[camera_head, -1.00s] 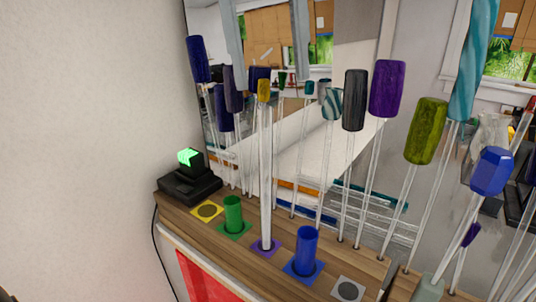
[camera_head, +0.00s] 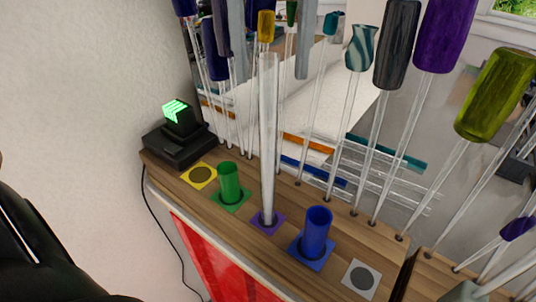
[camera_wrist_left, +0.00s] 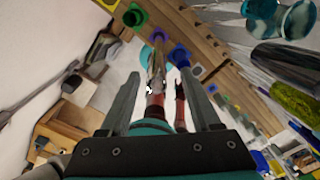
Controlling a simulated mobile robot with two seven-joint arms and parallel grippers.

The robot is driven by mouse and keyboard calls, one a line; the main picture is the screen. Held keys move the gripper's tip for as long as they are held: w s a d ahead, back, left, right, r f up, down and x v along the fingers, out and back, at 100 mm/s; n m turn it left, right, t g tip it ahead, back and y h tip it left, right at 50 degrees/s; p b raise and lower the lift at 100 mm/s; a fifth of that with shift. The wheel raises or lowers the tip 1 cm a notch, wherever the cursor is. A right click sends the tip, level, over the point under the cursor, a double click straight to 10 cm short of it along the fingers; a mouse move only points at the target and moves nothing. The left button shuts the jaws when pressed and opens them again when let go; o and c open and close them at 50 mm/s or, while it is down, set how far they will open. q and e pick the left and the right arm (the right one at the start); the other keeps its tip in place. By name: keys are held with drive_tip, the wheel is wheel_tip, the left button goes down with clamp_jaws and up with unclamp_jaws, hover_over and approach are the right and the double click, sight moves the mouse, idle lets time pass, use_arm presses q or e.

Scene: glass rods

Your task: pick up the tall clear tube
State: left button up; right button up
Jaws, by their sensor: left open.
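The tall clear tube (camera_head: 268,140) stands upright on a purple square (camera_head: 268,222) on the wooden shelf in the head view. It is between a short green cup and a short blue cup. A black part of my left arm shows at the lower left of the head view, well apart from the tube; its fingers are not visible there. In the left wrist view my left gripper (camera_wrist_left: 161,74) is open, its two fingers spread. The purple square (camera_wrist_left: 160,34) is beyond the fingertips. The tube is hard to make out there. My right gripper is not seen.
The green cup (camera_head: 230,182) and blue cup (camera_head: 316,235) stand close on either side of the tube. Several glass rods with coloured tops, such as the olive one (camera_head: 496,95), rise behind and right. A black device (camera_head: 180,140) sits at the shelf's left end, beside the wall.

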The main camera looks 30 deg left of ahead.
use_arm(q)
drive_tip(key=shift+s+a+f+p, duration=0.1)
drive_tip(key=shift+f+p, duration=0.05)
drive_tip(key=shift+f, duration=1.35)
drive_tip(key=shift+s+f+p, duration=0.1)
drive_tip(key=shift+f+p, duration=0.05)
drive_tip(key=shift+f, duration=1.35)
clamp_jaws()
